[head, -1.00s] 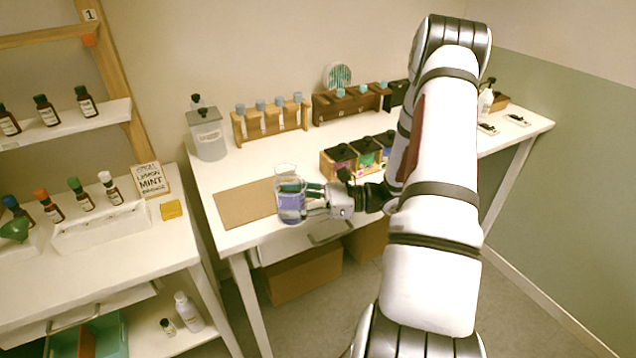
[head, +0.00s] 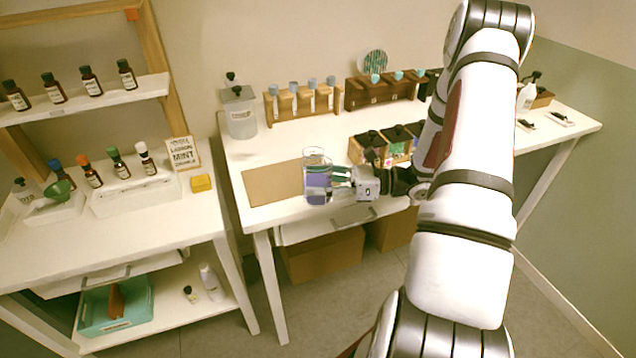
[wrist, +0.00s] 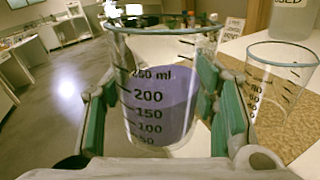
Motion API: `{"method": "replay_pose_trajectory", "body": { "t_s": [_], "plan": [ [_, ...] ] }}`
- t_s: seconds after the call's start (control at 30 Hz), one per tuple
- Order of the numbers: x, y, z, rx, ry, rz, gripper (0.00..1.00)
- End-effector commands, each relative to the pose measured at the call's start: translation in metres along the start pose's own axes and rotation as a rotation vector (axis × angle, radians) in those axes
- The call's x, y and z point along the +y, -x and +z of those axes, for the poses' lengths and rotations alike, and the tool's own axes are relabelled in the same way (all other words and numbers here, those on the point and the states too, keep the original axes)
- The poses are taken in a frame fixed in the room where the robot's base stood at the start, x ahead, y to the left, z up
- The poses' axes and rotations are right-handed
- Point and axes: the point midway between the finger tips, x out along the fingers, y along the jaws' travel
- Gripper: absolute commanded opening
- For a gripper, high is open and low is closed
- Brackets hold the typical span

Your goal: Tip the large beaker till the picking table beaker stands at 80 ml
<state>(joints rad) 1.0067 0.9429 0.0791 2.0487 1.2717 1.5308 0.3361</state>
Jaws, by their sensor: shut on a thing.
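My gripper (head: 345,180) is shut on the large beaker (head: 318,188), a clear glass with purple liquid, at the front edge of the picking table (head: 262,214). In the wrist view the large beaker (wrist: 150,115) stands between the green finger pads, roughly upright. Its liquid surface lies around the 200 to 250 ml marks. The picking table beaker (wrist: 282,80), smaller and clear, stands right of it in the wrist view, apart from it, on the brown mat (wrist: 300,128). I see no liquid in it; its lower part is partly hidden by my gripper.
The brown mat (head: 268,184) has bare room at its left. A wooden rack of vials (head: 303,103), a lidded grey container (head: 240,118) and a wooden box of jars (head: 368,148) stand behind. A side table with bottles (head: 118,165) is at the left.

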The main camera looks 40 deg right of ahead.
Motion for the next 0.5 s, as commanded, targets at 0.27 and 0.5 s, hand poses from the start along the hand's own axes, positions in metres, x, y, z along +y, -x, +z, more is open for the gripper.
{"method": "replay_pose_trajectory", "body": {
  "t_s": [0.27, 0.5],
  "plan": [
    [-0.0031, -0.0008, 0.0023, 0.007, -0.057, 0.001, 0.17],
    [-0.006, -0.0011, 0.0038, 0.013, -0.106, 0.001, 0.17]
  ]
}}
